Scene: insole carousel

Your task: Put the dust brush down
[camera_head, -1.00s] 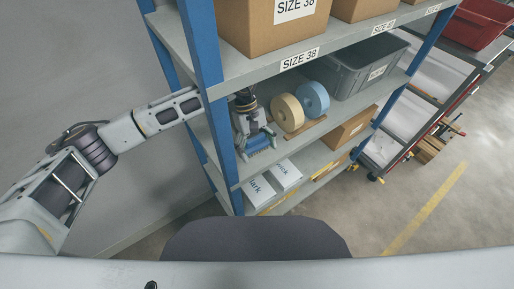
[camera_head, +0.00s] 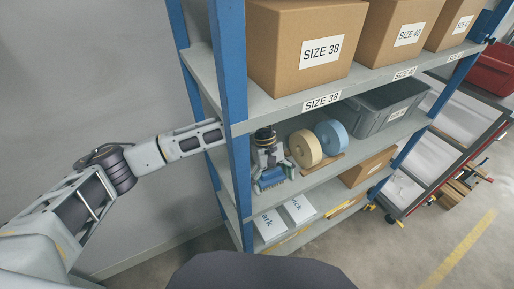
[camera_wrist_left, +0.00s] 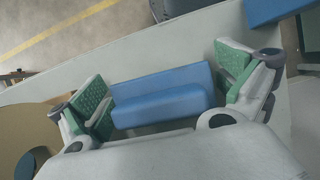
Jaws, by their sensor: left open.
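The dust brush (camera_head: 271,180) is blue and sits at the left end of the middle shelf (camera_head: 318,182), close behind the blue front post. In the left wrist view the brush (camera_wrist_left: 168,100) lies on the pale shelf board, between the green pads of my left gripper (camera_wrist_left: 163,86). The gripper is open, with a finger at each end of the brush; a small gap shows at the right end. In the head view my left gripper (camera_head: 267,163) reaches in through the rack's side and partly covers the brush. My right gripper is not in view.
A cream roll (camera_head: 304,149) and a blue roll (camera_head: 331,138) stand just right of the gripper, with a grey bin (camera_head: 385,108) beyond. Blue posts (camera_head: 238,150) and the upper shelf with boxes (camera_head: 305,45) close in around the arm. White boxes (camera_head: 299,209) lie below.

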